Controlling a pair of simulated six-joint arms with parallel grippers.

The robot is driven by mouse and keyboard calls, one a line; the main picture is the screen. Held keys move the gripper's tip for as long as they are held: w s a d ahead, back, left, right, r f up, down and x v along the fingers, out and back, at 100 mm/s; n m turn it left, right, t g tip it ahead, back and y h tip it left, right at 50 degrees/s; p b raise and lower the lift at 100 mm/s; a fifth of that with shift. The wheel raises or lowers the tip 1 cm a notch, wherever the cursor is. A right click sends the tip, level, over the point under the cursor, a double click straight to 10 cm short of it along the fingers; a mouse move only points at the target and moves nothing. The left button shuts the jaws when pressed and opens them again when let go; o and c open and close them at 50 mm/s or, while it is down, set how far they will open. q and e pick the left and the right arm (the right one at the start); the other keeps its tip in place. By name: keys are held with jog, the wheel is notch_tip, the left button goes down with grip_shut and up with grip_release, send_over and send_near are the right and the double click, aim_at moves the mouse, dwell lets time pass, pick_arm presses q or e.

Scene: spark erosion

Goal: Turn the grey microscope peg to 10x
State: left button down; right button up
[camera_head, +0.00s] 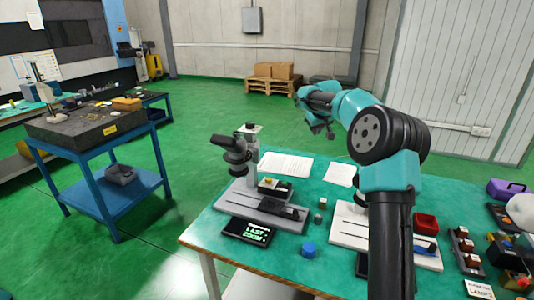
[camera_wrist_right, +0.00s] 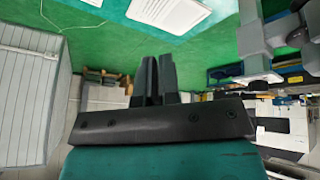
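The microscope (camera_head: 237,152) stands at the left of the green table, on a grey base plate (camera_head: 235,199). The plate carries a dark slot and a black block (camera_head: 291,212) at its right end. I cannot single out the grey peg or read its setting at this size. My left gripper is out of view.
A second, white plate (camera_head: 350,238) lies partly behind my right arm. White papers (camera_head: 287,164) lie at the back. A red bin (camera_head: 426,223) and dark blocks (camera_head: 463,243) are at right.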

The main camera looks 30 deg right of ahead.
jog(key=w+a+f+t, duration=0.1)
jog(key=a, duration=0.1)
jog(key=w+a+f+n+t, duration=0.1)
jog(key=a+f, duration=0.1)
jog(key=w+a+f+t+y, duration=0.1)
jog(key=a+f, duration=0.1)
jog(key=shift+w+a+f+n, duration=0.1)
jog(key=shift+n, duration=0.2)
grip_shut()
jog(key=t+y, duration=0.2)
jog(key=t, duration=0.5)
send_near(257, 154)
jog(key=d+f, duration=0.2)
jog(key=d, duration=0.1)
jog(key=s+a+t, duration=0.2)
jog(key=s+a, duration=0.1)
jog(key=s, duration=0.3)
jog(key=shift+s+t, duration=0.4)
jog(key=shift+f, duration=0.1)
jog(key=w, duration=1.4)
jog(key=shift+a, duration=0.2)
